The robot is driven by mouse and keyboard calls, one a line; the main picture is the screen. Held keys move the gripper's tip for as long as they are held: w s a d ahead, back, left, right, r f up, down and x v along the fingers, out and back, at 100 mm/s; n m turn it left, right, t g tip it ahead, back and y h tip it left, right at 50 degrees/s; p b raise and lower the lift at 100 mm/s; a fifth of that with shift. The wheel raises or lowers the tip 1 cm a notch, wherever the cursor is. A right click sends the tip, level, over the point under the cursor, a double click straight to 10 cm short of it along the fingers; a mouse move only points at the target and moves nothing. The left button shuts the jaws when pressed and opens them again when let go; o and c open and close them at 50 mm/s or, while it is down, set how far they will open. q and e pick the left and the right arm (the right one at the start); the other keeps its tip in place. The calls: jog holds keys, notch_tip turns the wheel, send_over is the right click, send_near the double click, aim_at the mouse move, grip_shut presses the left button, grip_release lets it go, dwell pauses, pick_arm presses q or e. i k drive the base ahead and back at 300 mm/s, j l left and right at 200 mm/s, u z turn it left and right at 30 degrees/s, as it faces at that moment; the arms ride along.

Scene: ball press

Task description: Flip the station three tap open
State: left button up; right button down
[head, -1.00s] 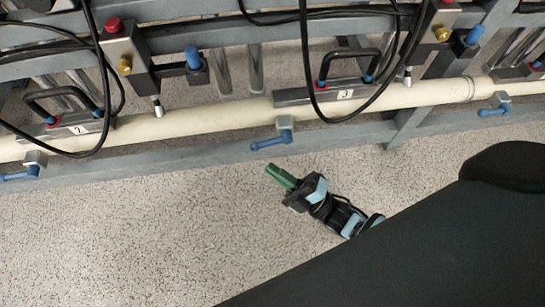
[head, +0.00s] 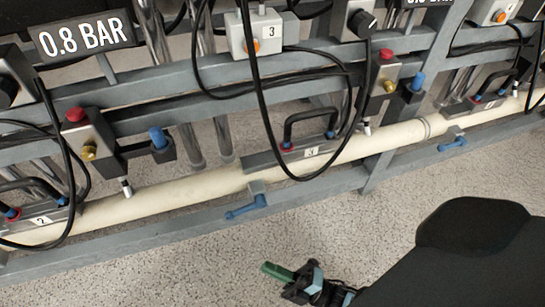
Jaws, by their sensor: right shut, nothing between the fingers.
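The station three tap has a blue lever (head: 246,207) hanging below the cream pipe (head: 210,185), under the plate marked 3 (head: 311,152). The lever points left, roughly along the pipe, from a small grey body. My right gripper (head: 268,268) is below and slightly right of the lever, near the bottom edge. Its green fingers are shut with nothing between them. A clear gap separates it from the lever. My left gripper is not in the head view.
A black cable (head: 262,110) loops in front of station three. A grey lower rail (head: 150,245) runs behind the lever. Another blue tap lever (head: 452,145) is at the right. Speckled floor lies open below the rail.

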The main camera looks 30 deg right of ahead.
aim_at(260, 202)
jog(key=k+l, duration=0.8)
jog(key=l, duration=0.1)
